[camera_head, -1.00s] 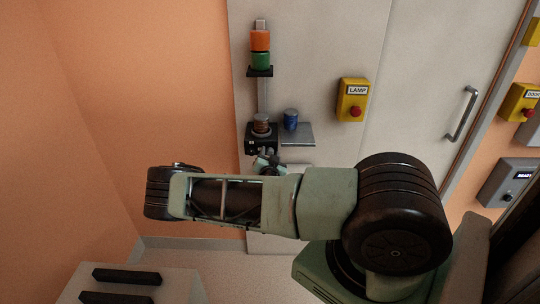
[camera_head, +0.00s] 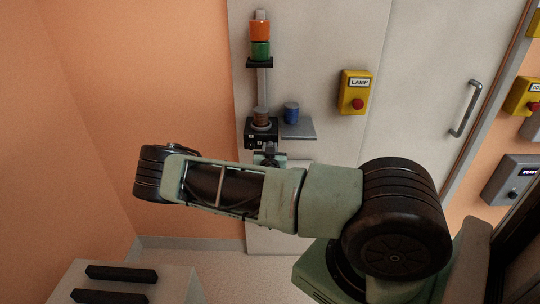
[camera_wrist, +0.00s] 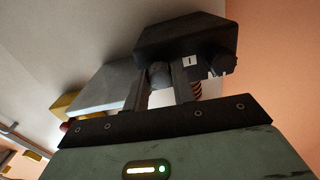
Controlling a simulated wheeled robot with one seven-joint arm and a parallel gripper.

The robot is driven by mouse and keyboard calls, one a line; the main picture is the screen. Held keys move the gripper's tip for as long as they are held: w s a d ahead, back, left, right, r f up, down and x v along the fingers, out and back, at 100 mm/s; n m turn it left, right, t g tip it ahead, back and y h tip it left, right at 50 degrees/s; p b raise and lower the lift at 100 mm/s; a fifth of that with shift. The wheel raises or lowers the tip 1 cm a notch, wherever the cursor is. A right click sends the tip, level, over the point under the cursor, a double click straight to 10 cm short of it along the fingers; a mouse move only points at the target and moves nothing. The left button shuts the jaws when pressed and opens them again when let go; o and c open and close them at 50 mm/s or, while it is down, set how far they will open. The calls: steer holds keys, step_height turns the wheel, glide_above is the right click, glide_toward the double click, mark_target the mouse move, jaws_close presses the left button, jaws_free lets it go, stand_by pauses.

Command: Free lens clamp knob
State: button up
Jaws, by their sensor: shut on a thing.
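A round grey knob (camera_wrist: 160,74), seemingly the lens clamp knob, sits under a black block (camera_wrist: 185,42) in the wrist view. My gripper (camera_wrist: 162,82) is shut on this knob, one finger on each side. In the head view the black block (camera_head: 261,140) is fixed low on the gantry post, and my gripper (camera_head: 269,159) is just beneath it, partly hidden by my arm. The knob is too small to make out there. A brown cylinder (camera_head: 260,117) stands on the block.
A grey shelf (camera_head: 299,131) right of the block bears a blue cylinder (camera_head: 291,112). Orange (camera_head: 260,31) and green (camera_head: 260,50) pieces sit on an upper bracket. A second dark knob (camera_wrist: 222,64) sticks out beside the block.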

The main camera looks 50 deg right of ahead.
steer(key=shift+n+b, duration=4.45)
steer(key=shift+n, duration=2.15)
steer(key=o, duration=1)
steer(key=shift+a, duration=0.1)
